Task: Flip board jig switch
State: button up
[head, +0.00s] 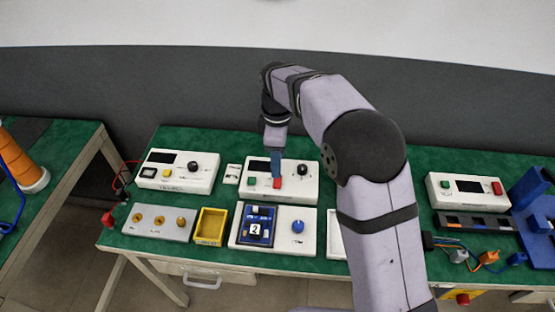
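A white base (277,241) near the front edge of the bench carries a blue circuit board (262,214) with a black block marked 2, and a blue knob (298,226) to its right. I cannot tell for sure which unit is the board jig or which part is its switch. Behind it stands a white control box (302,190) with a dark display, a green button (251,181), a red part (277,183) and a black knob (302,169). My gripper (276,174) points down with its blue tip just above the red part; contact and finger gap are too small to tell.
Another white control box (205,173) and a grey panel with several brass knobs (147,229) stand on the left. A yellow tray (210,226) sits between the panel and the board unit. My forearm hides the bench at middle right. Another box (439,195) and wires stand at right.

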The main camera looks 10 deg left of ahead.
aim_at(277, 182)
jog(key=shift+w+a+r+b, duration=0.1)
jog(key=shift+r+b, duration=0.15)
jog(key=shift+b, duration=0.5)
jog(key=c, duration=1)
notch_tip(277, 182, up, 6)
jog(key=t+b, duration=0.1)
jog(key=b, duration=0.5)
jog(key=shift+s, duration=0.45)
jog(key=f, duration=0.4)
jog(key=w+f+b, duration=0.1)
jog(key=f, duration=0.7)
jog(key=shift+w+d+f, duration=0.2)
jog(key=shift+w+f, duration=0.1)
jog(key=shift+f, duration=0.05)
